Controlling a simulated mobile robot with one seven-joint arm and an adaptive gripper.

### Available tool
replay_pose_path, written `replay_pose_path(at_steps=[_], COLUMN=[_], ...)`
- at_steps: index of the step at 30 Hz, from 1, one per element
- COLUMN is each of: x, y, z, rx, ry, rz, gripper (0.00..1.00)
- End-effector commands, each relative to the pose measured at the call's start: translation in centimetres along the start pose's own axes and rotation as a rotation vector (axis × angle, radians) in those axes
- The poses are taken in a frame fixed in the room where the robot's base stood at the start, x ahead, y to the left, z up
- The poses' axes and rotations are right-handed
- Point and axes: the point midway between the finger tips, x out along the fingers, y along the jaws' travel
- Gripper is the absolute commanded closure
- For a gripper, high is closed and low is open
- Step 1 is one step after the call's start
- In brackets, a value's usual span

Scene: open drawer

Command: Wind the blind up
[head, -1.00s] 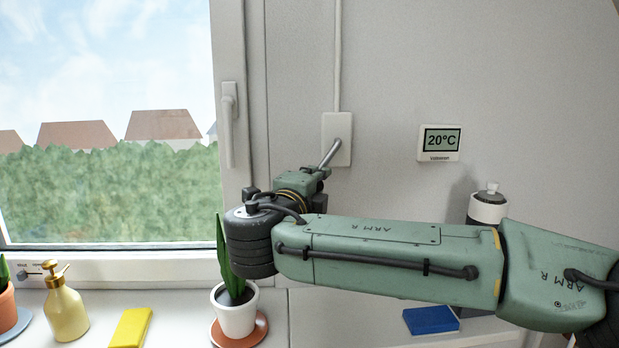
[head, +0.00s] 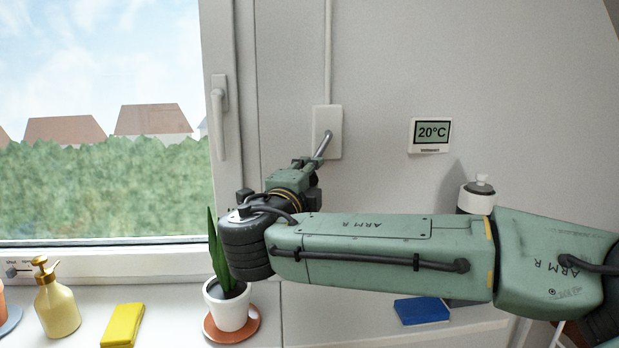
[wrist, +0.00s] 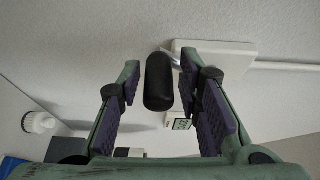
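The blind's winder is a white box (head: 327,122) on the wall right of the window, with a cord or rod running up from it. A short grey crank arm (head: 323,144) slants down and left from the box toward my gripper (head: 308,163). In the wrist view, the crank's black grip (wrist: 158,82) stands between the two purple-padded fingers of my gripper (wrist: 162,72). The fingers are open, with a gap on both sides of the grip. The box also shows in the wrist view (wrist: 222,53). The blind itself is not visible in the window.
A potted plant (head: 228,305) stands on the sill below my wrist. A thermostat (head: 430,135) and a white-topped bottle (head: 477,195) are to the right.

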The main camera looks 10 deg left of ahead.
Motion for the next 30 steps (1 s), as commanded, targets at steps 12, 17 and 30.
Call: replay_pose_path(at_steps=[12,17,30], x=[-0.2,-2.1,-10.6], y=[0.0,0.0,0.0], z=[-0.1,0.0,0.1], rx=[0.001,0.0,0.001], ry=[0.001,0.0,-0.002], rz=[0.001,0.0,0.0], gripper=[0.6,0.6,0.6])
